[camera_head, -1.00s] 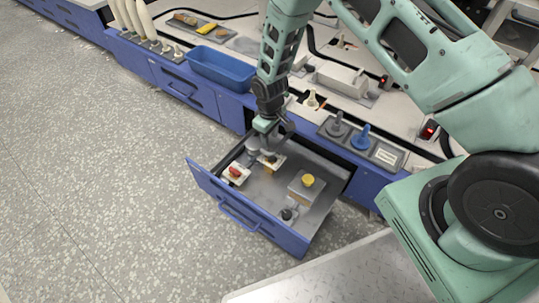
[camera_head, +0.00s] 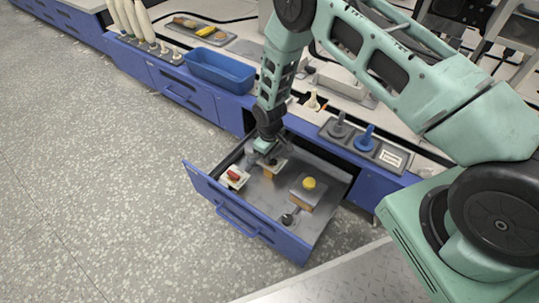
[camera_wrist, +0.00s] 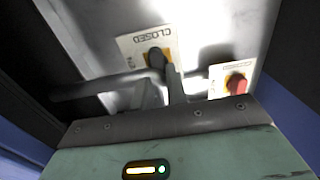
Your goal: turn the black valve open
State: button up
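The black valve (camera_wrist: 157,58) is a dark knob on a pale plate marked "CLOSED" in the wrist view. The plate stands in an open blue drawer (camera_head: 243,221). In the head view my gripper (camera_head: 267,158) points down into the drawer at this plate and hides most of the valve. In the wrist view my gripper's fingers (camera_wrist: 158,90) are dark and blurred, overlapping the knob's lower edge. I cannot tell whether they touch it or how far apart they are.
A blue bin (camera_head: 220,72) stands on the counter behind.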

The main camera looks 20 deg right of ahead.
grip_shut()
